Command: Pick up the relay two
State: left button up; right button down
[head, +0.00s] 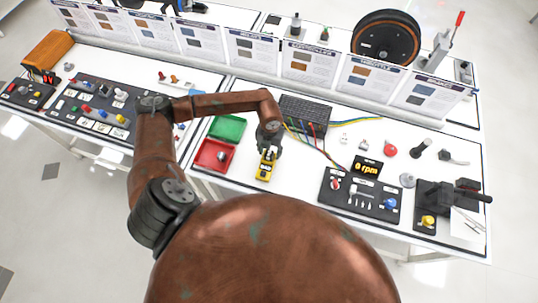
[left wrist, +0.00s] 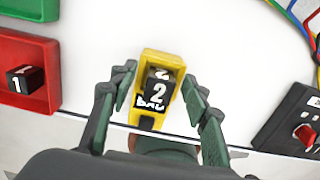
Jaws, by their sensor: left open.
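Relay two (left wrist: 160,92) is a small black block marked with a white 2. In the left wrist view it sits in a yellow holder (left wrist: 147,62), with partly covered "BAD" lettering just below it. The yellow holder also shows in the head view (head: 264,172), on the white bench in front of my left gripper (head: 269,150). My left gripper is open, and in the left wrist view its fingertips (left wrist: 160,84) stand on either side of the relay and holder. I cannot tell whether they touch. My right gripper is not in view.
Left of the holder are a red tray (head: 203,164) holding a black block marked 1 (left wrist: 25,79) and a green tray (head: 228,119). Coloured wires (head: 317,147) run from a black block behind. A black rpm panel (head: 340,205) stands to the right.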

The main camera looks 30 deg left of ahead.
pick_arm(q)
jog(key=shift+c, duration=0.2)
grip_shut()
dwell(0.3)
jog(key=shift+r, duration=0.15)
